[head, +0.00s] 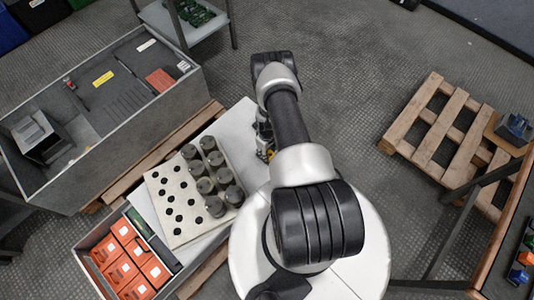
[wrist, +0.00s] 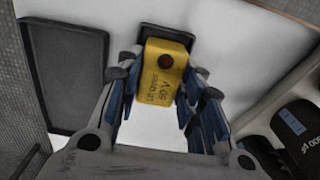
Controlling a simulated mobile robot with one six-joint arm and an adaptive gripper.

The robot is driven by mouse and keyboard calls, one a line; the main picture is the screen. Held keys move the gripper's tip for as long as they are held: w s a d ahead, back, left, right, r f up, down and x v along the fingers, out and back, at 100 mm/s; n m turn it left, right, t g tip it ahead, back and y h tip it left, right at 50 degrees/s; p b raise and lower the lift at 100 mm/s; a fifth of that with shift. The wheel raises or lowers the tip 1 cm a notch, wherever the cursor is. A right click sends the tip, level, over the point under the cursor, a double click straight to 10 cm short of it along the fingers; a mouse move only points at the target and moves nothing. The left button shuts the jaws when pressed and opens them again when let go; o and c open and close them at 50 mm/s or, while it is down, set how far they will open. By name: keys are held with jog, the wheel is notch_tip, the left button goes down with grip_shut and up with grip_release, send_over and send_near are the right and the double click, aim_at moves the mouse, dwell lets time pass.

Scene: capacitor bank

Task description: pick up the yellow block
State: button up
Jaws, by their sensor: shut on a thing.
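The yellow block (wrist: 160,85) has dark lettering and a dark red round spot on its face. In the wrist view it sits between the two blue-padded fingers of my gripper (wrist: 157,91), which is shut on it. A small yellow patch of the block (head: 270,154) shows beside my gripper (head: 264,140) in the head view; my arm hides most of both. The block is over or on a white surface (wrist: 230,40), with a dark pad edge behind it; I cannot tell whether it touches.
A dark rectangular tray (wrist: 68,75) lies left of the block. In the head view, a perforated plate (head: 168,222) holds several grey cylinders (head: 215,206). A grey cabinet (head: 100,130) stands left, an orange-box crate (head: 78,252) below it, and a wooden pallet (head: 455,135) right.

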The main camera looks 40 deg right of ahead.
jog(key=shift+c, duration=0.8)
jog(key=shift+w+r, duration=0.1)
jog(key=shift+r, duration=0.4)
notch_tip(320, 180, up, 19)
jog(key=p, duration=0.6)
